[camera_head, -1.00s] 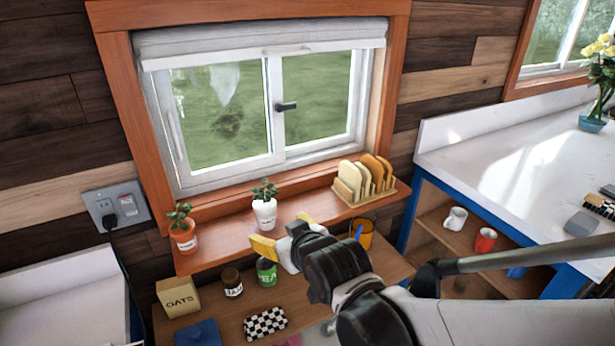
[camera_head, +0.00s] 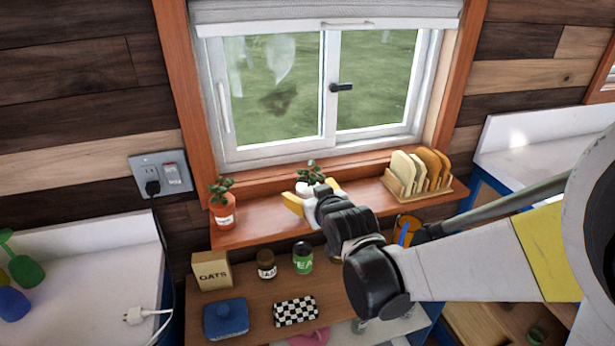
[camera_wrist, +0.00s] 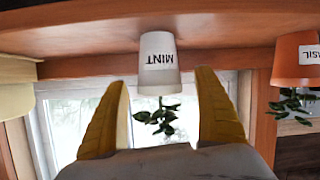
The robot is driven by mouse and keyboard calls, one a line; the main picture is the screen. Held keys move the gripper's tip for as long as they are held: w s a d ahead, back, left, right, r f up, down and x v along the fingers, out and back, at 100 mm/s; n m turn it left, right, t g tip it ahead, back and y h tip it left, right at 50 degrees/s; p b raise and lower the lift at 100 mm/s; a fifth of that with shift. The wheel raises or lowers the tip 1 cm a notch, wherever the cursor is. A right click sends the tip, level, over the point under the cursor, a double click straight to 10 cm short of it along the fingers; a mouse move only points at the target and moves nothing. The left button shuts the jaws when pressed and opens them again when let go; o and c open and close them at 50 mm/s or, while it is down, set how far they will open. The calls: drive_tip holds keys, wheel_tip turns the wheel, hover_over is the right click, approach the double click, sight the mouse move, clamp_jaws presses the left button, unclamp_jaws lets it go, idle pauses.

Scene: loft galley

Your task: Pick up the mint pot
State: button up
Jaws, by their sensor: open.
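The mint pot (camera_wrist: 158,72) is a white pot with a green plant, its MINT label upside down in the wrist view. It stands on the wooden window shelf (camera_head: 270,226); in the head view its plant and white rim (camera_head: 311,187) show behind my gripper, which hides the lower part. My gripper (camera_head: 305,204) has yellow fingers and is open. In the wrist view its fingertips (camera_wrist: 162,78) lie to either side of the pot's picture, with gaps on both sides. I cannot tell whether the pot is between the fingers or still beyond them.
An orange basil pot (camera_head: 223,211) stands left of the mint pot, and a toast rack (camera_head: 415,190) stands to the right. Below are an oats box (camera_head: 212,271), a brown jar (camera_head: 266,264), a green tea tin (camera_head: 302,258) and a blue dish (camera_head: 226,319). The window is behind.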

drive_tip(key=shift+w+a+f, duration=0.1)
drive_tip(key=shift+w+f, duration=0.1)
drive_tip(key=shift+w, duration=0.3)
drive_tip(key=c, duration=1.5)
drive_tip(key=shift+o, duration=0.2)
drive_tip(key=shift+r, duration=0.1)
